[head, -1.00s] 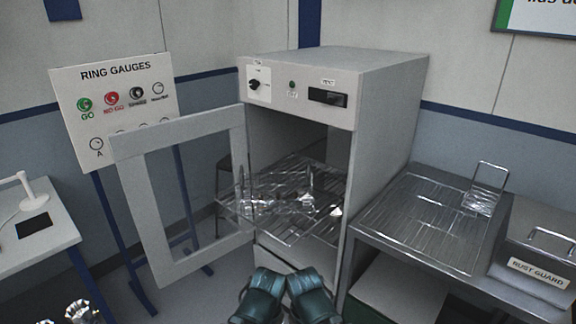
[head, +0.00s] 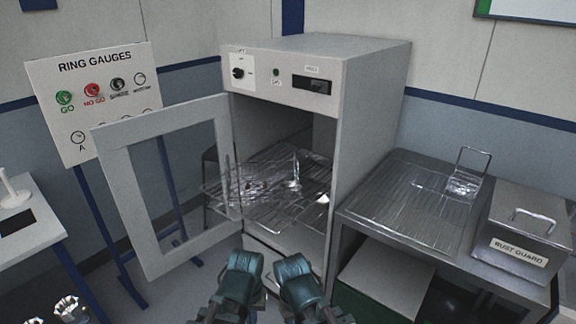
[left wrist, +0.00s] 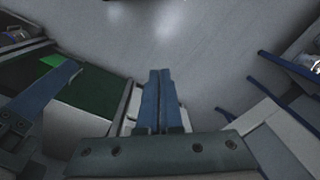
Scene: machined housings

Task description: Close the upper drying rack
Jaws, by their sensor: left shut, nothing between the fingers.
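The drying cabinet (head: 372,110) stands in the middle of the head view with its framed door (head: 132,190) swung open to the left. A wire drying rack (head: 225,200) sticks out of its opening toward the front left, with shiny metal parts (head: 293,178) on it. The overlapping wires make it hard to tell whether a second rack lies below. My left gripper (left wrist: 160,75) is shut and empty in the left wrist view, pointing over bare floor. A blue finger of my right gripper (left wrist: 42,88) shows at the left there; its opening cannot be told. My teal arm parts in the head view sit in front of the cabinet, apart from the rack.
A metal side table (head: 395,235) with a wire grid and the Rust Guard box (head: 522,225) stands right of the cabinet. The ring gauges board (head: 100,105) stands behind the open door. A white table (head: 35,240) is at the left. Floor is clear before the cabinet.

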